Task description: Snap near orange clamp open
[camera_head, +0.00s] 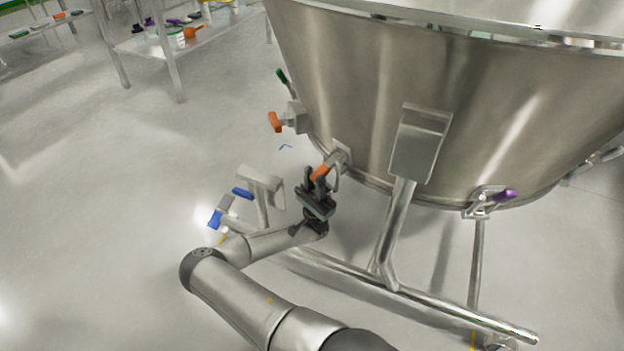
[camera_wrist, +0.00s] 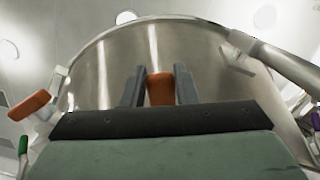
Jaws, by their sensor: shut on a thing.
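The near orange clamp (camera_head: 321,172) sits on the lower side of the large steel vessel (camera_head: 360,80), on a metal bracket. My gripper (camera_head: 317,184) is at this clamp, and its fingers are closed around the orange handle. In the wrist view the orange handle (camera_wrist: 160,89) stands between the two dark fingers of my gripper (camera_wrist: 160,88). The lower part of the handle is hidden behind the gripper body. I cannot tell the latch's exact angle.
A second orange clamp (camera_head: 275,122) and a green handle (camera_head: 282,76) are further left on the vessel. A purple handle (camera_head: 504,195) is at right. Blue handles (camera_head: 242,193) stand beside my arm. A steel frame leg (camera_head: 395,230) is right of my gripper. Open floor lies left.

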